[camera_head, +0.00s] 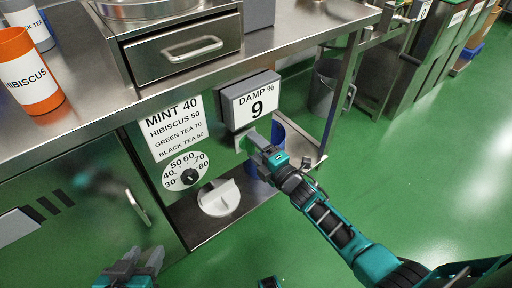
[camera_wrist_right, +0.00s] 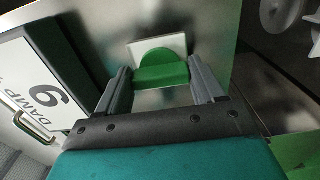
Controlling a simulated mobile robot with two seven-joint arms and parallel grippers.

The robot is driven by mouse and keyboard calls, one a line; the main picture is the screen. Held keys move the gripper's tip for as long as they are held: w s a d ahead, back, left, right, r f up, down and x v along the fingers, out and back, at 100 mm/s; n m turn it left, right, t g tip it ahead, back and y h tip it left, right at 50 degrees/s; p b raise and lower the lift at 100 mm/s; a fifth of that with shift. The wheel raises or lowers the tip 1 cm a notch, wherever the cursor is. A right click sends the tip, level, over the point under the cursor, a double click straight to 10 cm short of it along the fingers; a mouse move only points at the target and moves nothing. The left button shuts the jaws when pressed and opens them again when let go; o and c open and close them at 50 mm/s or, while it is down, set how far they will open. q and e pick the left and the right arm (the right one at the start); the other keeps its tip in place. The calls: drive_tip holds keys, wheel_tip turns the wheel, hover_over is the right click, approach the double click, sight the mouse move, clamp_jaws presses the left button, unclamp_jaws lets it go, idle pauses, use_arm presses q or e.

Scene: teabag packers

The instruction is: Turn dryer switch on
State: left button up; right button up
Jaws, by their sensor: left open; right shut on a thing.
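The dryer switch is a green rocker (camera_wrist_right: 165,70) on a white plate (camera_wrist_right: 147,47), on the metal panel. In the head view the switch (camera_head: 244,144) shows just below the grey "DAMP % 9" display (camera_head: 250,101), partly hidden by my right gripper. My right gripper (camera_head: 254,144) is at the switch, and in the right wrist view its fingers (camera_wrist_right: 161,88) sit on either side of the green rocker, shut on it. My left gripper (camera_head: 141,259) is open and empty at the bottom left, in front of the counter.
A dial (camera_head: 189,178) and a white knob-like part (camera_head: 219,198) are left of the switch. A blue bin (camera_head: 279,130) stands behind my right gripper. Hibiscus (camera_head: 31,80) and black tea canisters stand on the counter.

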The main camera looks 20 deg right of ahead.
idle(0.3)
use_arm(q)
drive_tip(key=shift+r, duration=0.1)
use_arm(e)
drive_tip(key=o, duration=1)
drive_tip(key=shift+o, duration=0.2)
drive_tip(key=shift+s, duration=0.1)
use_arm(q)
drive_tip(key=p, duration=0.1)
drive_tip(key=a+r+p, duration=0.1)
drive_tip(key=p, duration=0.1)
drive_tip(key=shift+s+r, duration=0.2)
drive_tip(key=shift+s, duration=0.05)
use_arm(e)
drive_tip(key=v, duration=1.2)
drive_tip(key=shift+s, duration=0.35)
drive_tip(key=shift+d, duration=0.1)
